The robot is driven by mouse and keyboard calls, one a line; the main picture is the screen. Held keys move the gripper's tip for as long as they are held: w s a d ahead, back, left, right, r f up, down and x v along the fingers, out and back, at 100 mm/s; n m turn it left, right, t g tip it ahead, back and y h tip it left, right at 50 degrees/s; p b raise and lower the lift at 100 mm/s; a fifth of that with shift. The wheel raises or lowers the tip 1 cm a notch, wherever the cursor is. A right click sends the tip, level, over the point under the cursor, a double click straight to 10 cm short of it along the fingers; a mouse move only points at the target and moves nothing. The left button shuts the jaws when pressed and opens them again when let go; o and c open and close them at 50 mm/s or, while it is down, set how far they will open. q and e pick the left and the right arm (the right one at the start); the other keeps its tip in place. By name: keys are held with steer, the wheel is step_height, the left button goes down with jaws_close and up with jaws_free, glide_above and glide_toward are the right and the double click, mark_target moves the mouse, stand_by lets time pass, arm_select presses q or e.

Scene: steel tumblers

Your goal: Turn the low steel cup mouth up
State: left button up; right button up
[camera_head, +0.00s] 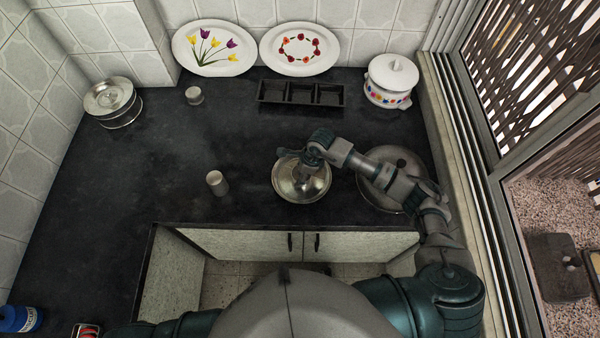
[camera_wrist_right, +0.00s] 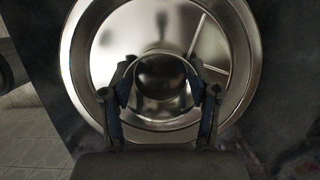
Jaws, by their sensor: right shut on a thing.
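My right gripper (camera_head: 307,168) is shut on a round steel cup (camera_wrist_right: 162,78) above a shiny steel dish (camera_head: 288,192). In the right wrist view the fingers (camera_wrist_right: 163,88) sit on both sides of the cup, and I look at its round dark end; I cannot tell whether that end is mouth or base. In the head view the hand mostly hides this cup. Two other cups stand upright on the black counter: a shorter one (camera_head: 194,96) at the back and a taller one (camera_head: 217,183) nearer me. My left gripper is not in view.
A second round steel dish (camera_head: 405,162) lies under my right forearm. Stacked steel pans (camera_head: 110,98), a black tray (camera_head: 300,93) and a white pot (camera_head: 390,75) stand at the back. The counter's left middle is clear. A window frame borders the right.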

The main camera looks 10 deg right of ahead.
stand_by(0.3)
steer(key=o, duration=1.4)
steer(key=shift+r, duration=0.1)
step_height(320, 180, up, 8)
steer(key=p, duration=0.4)
steer(key=shift+f+p, duration=0.2)
steer(key=shift+p, duration=0.15)
